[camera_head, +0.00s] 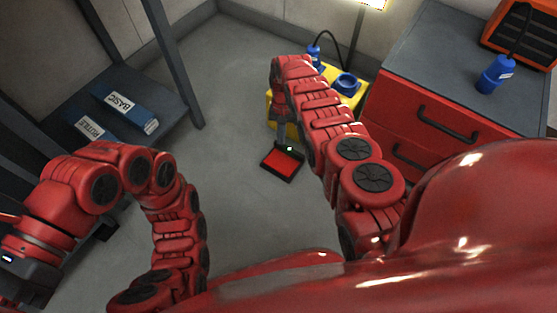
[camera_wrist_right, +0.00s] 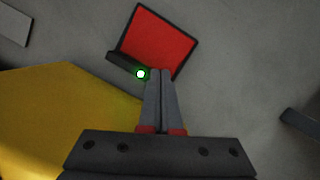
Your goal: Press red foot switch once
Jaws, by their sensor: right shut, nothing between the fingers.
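The red foot switch (camera_head: 281,164) lies on the grey floor, a red pad in a dark frame with a lit green light at its rear edge. It also shows in the right wrist view (camera_wrist_right: 158,40). My right gripper (camera_wrist_right: 161,72) is shut and empty, pointing at the switch. Its fingertips overlap the pad's near edge in that view, just right of the green light; I cannot tell whether they touch. In the head view the right arm partly hides this gripper. Only the dark body of my left gripper seems to show at the left edge; its fingers are not visible.
A yellow box (camera_wrist_right: 60,110) with blue items on it stands close behind the switch. A red drawer cabinet (camera_head: 408,115) stands at right. A dark shelf (camera_head: 165,108) with blue boxes (camera_head: 126,107) is at left. The floor between is clear.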

